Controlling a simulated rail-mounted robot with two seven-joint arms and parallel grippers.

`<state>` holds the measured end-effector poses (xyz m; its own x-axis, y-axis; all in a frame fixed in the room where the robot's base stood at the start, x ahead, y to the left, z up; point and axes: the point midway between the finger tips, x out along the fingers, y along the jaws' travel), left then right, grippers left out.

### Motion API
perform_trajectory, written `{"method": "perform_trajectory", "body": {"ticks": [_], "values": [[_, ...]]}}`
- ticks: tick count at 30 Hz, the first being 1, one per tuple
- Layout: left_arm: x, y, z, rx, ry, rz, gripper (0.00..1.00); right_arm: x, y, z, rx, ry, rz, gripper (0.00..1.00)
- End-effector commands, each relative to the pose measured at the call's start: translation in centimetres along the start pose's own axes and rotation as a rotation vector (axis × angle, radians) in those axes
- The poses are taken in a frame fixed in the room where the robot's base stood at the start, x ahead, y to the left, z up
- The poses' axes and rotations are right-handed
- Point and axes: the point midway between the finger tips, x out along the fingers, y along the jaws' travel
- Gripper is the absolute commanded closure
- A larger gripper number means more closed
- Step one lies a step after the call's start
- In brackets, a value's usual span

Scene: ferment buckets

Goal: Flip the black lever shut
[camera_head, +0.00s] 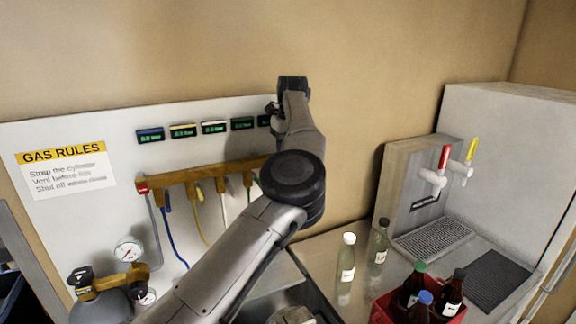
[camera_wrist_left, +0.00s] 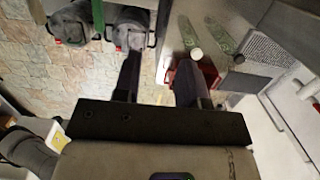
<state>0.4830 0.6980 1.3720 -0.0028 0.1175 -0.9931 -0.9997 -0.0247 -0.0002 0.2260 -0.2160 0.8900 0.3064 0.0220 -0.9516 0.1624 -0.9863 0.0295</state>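I cannot make out a black lever for certain in either view. The brown gas manifold (camera_head: 205,174) is fixed to the white panel, with a red fitting (camera_head: 142,187) at its left end and several coloured hoses below. My left arm covers the manifold's right end. My left gripper (camera_wrist_left: 158,62) shows in the left wrist view with two dark fingers apart and nothing between them. In the head view its fingers are hidden behind my arm. My right gripper is not in view.
A gas cylinder with gauges (camera_head: 128,251) stands at lower left. On the counter are a white-capped bottle (camera_head: 347,258), a darker bottle (camera_head: 379,247) and a red crate (camera_head: 381,311) of bottles. A tap box (camera_head: 405,185) with red and yellow handles stands at right.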

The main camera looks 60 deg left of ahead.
Motion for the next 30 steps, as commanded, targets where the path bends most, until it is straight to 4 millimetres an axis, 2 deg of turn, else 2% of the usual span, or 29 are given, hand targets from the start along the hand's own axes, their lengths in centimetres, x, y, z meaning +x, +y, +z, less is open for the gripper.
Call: {"method": "perform_trajectory", "body": {"ticks": [3, 8, 20, 23, 25, 30], "values": [[-1.3, 0.0, 0.0, 0.001, 0.001, -0.001, 0.62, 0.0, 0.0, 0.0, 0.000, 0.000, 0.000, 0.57], [-2.1, 0.0, 0.0, 0.001, 0.000, -0.001, 0.62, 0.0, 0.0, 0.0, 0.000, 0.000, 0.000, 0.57], [-2.2, 0.0, 0.0, -0.002, -0.002, 0.002, 0.62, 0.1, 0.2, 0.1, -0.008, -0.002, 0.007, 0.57], [-1.2, -0.1, 0.1, -0.023, -0.036, 0.024, 0.62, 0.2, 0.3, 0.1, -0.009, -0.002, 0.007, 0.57], [0.2, -0.1, 0.3, -0.054, -0.094, 0.056, 0.62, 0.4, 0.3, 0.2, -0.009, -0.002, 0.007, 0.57], [4.2, 0.2, 0.7, -0.150, -0.359, 0.159, 0.62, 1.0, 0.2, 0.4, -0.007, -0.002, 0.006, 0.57]]}}
